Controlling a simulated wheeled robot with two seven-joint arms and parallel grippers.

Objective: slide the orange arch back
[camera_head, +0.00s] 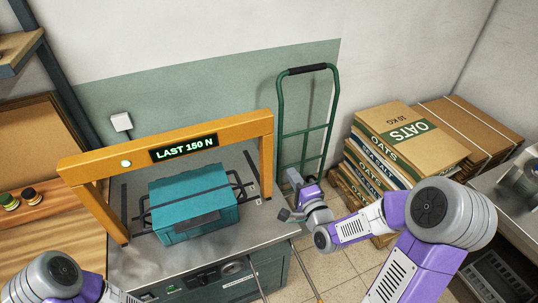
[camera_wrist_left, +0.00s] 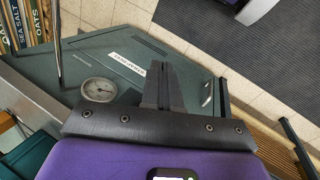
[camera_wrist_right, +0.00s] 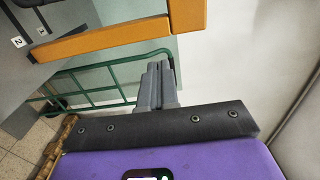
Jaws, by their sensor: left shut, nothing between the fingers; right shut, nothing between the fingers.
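The orange arch (camera_head: 235,127) stands on a grey bench top, with a dark display reading "LAST 150 N" and a green light on its beam. It also shows at the top of the right wrist view (camera_wrist_right: 100,40). A strapped teal case (camera_head: 190,190) lies below and in front of the beam. My right gripper (camera_head: 284,214) is shut and empty, just right of the arch's right leg; its closed fingers show in the right wrist view (camera_wrist_right: 157,85). My left gripper (camera_wrist_left: 162,85) is shut and empty, over the bench's front side by a round gauge.
A green hand truck (camera_head: 282,115) stands against the wall behind the right side. Stacked oats and sea salt sacks (camera_head: 408,135) are at the right. A wooden surface (camera_head: 40,225) with small jars lies left. The bench top (camera_head: 150,255) is bare in front of the case.

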